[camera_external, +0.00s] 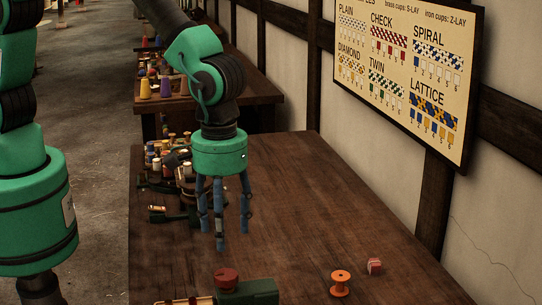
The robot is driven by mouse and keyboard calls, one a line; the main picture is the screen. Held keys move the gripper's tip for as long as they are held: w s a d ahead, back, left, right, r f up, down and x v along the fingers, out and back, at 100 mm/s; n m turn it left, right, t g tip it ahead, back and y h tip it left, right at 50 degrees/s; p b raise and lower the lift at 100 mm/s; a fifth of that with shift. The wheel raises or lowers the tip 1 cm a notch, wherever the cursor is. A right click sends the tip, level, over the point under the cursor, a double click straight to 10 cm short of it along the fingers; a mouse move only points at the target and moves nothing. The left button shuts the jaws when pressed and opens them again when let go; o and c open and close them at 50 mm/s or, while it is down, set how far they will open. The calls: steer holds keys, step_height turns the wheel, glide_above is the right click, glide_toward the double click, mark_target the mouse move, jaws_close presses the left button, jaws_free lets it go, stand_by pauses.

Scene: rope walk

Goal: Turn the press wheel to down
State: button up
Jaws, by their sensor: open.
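My gripper (223,232) hangs over the wooden table with its blue-grey fingers pointing down, spread apart and empty. Below it in the picture, at the front edge of the view, a dark green block-like device (258,290) is partly cut off. A round dark red knob or wheel (226,277) sits on top of it and may be the press wheel. My gripper is apart from it, behind and above. A yellowish rod-like part shows at the device's left. I cannot read any position mark on the wheel.
An orange spool (340,283) and a small pinkish-red block (374,266) stand at the front right. Several spools (154,165) crowd the table's left edge beside a dark metal fixture. A second table (255,92) lies behind. A pattern board (406,75) hangs on the right wall. The table's middle right is clear.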

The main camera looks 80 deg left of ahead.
mark_target(226, 274)
step_height(226, 274, down, 10)
steer(key=shift+f, duration=0.1)
stand_by(0.4)
steer(key=c, duration=1.2)
